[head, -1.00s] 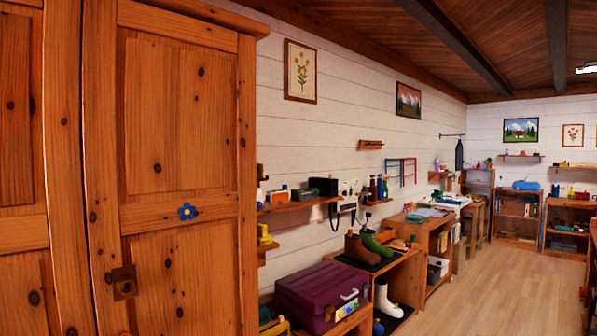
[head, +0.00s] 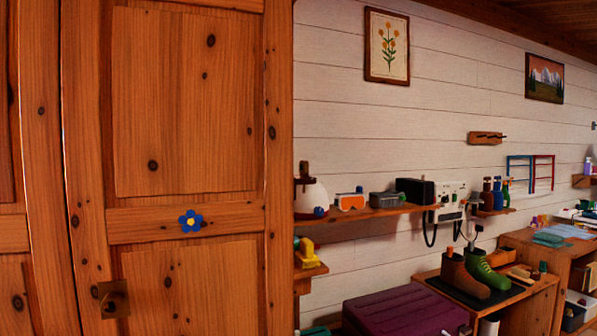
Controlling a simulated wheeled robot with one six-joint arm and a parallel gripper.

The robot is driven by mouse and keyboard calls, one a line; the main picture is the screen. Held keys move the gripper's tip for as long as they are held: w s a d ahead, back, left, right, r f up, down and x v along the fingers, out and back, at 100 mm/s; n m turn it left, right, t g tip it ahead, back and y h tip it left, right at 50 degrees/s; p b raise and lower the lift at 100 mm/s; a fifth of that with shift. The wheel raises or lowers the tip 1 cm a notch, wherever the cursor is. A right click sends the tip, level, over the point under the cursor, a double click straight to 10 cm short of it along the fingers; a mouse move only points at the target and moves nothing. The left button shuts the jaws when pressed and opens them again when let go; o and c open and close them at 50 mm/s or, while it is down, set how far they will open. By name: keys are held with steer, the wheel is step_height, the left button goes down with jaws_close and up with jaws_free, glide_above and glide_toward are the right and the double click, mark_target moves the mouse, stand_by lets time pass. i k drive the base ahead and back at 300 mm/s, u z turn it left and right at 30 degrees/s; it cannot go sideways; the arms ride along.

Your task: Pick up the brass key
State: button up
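I cannot make out a brass key in the head view. A brass-coloured square fitting (head: 113,299) sits low on the wooden wardrobe door (head: 190,100); I cannot tell whether a key is in it. A blue flower with a yellow centre (head: 190,221) is on the same door's middle rail. My gripper is not in view.
Right of the wardrobe, a wall shelf (head: 365,213) holds several small items. Below it are a purple chest (head: 405,312) and a low wooden bench (head: 515,292) with boots (head: 463,272) on a dark mat. Another wooden unit (head: 575,255) stands farther right. No floor shows.

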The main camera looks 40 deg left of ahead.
mark_target(303, 165)
steer(key=u, duration=0.55)
steer(key=i, duration=0.7)
steer(key=u, duration=0.85)
